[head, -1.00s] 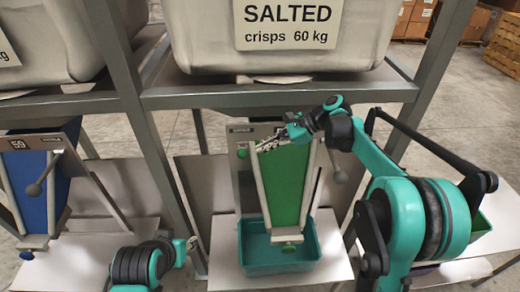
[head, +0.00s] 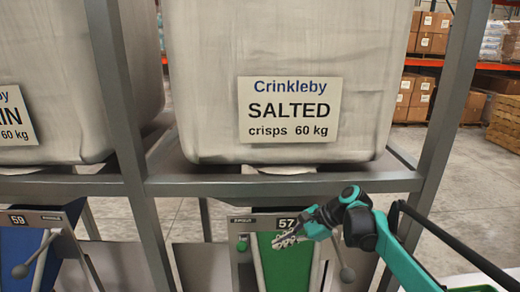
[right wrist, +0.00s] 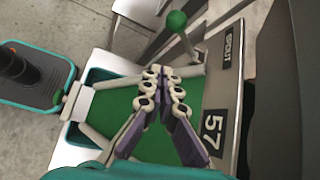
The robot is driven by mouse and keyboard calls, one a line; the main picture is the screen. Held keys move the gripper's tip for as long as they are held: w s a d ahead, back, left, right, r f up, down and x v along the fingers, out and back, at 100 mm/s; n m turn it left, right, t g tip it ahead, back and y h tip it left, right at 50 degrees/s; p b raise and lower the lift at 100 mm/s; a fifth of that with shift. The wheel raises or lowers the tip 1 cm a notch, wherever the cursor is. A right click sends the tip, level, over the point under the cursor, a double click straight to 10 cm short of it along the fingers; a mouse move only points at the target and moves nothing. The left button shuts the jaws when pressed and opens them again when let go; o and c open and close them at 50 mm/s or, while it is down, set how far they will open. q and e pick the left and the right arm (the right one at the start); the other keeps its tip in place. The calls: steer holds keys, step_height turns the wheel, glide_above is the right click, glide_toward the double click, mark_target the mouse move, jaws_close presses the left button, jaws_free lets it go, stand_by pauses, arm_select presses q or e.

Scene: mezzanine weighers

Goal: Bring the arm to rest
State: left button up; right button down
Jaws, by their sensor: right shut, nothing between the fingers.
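My right gripper (head: 284,243) is teal and dark with grey linked fingers. It is in front of the top of the green chute (head: 268,268), under the number 57 plate (head: 286,222). In the right wrist view its fingertips (right wrist: 162,76) are together and empty, over the green chute (right wrist: 115,105). I cannot tell whether they touch it. My right arm comes in from the lower right in the head view. My left gripper is not in view.
A grey metal frame (head: 280,186) carries a large pale bag (head: 210,90) labelled Crinkleby Salted crisps. A blue chute (head: 20,262) numbered 59 stands at the left. A green knob lever (right wrist: 177,20) stands beside chute 57. Boxes (head: 430,42) on shelves are far behind.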

steer(key=s+d+f+n+t+h+b, duration=0.2)
steer(key=s+d+f+n+h+b, duration=0.2)
steer(key=s+f+n+b, duration=0.3)
steer(key=s+d+f+n+t+h+b, duration=0.3)
steer(key=s+d+f+n+h+b, duration=0.2)
steer(key=s+f, duration=1.2)
step_height(320, 180, down, 4)
steer(key=d+n+b, duration=0.1)
steer(key=n+b, duration=0.2)
steer(key=b, duration=0.2)
steer(key=shift+s+d+r+n+b, duration=0.2)
steer(key=shift+n+b, duration=0.1)
steer(key=shift+b, duration=0.1)
